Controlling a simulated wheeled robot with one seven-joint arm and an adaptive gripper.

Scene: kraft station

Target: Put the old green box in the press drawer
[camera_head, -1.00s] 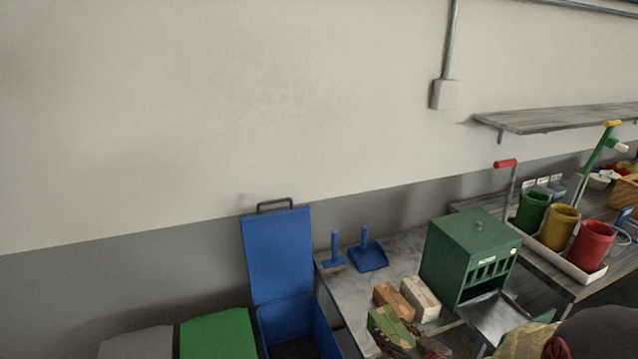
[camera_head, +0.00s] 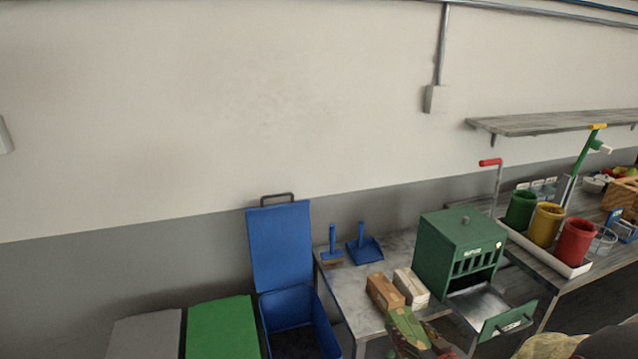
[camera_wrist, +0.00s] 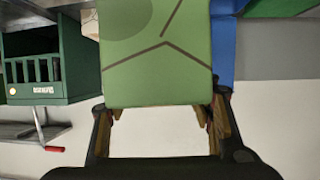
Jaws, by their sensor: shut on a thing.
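The old green box (camera_head: 411,327), with darker line markings, is held at the bottom of the head view, in front of the table. It fills the top middle of the wrist view (camera_wrist: 155,60). My gripper (camera_wrist: 161,112) is shut on it, one finger at each side. The green press (camera_head: 462,246) stands on the table to the right of the box. Its press drawer (camera_head: 487,302) is pulled out, with a grey metal tray and a green front with a handle. The visible part of the tray looks empty. The press also shows at the left in the wrist view (camera_wrist: 38,68).
A brown block (camera_head: 384,292) and a paler block (camera_head: 411,286) lie left of the press. A blue dustpan (camera_head: 364,249) and brush (camera_head: 332,252) lie behind them. An open blue bin (camera_head: 300,310) stands left of the table. Green, yellow and red cups (camera_head: 576,241) stand in a tray at right.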

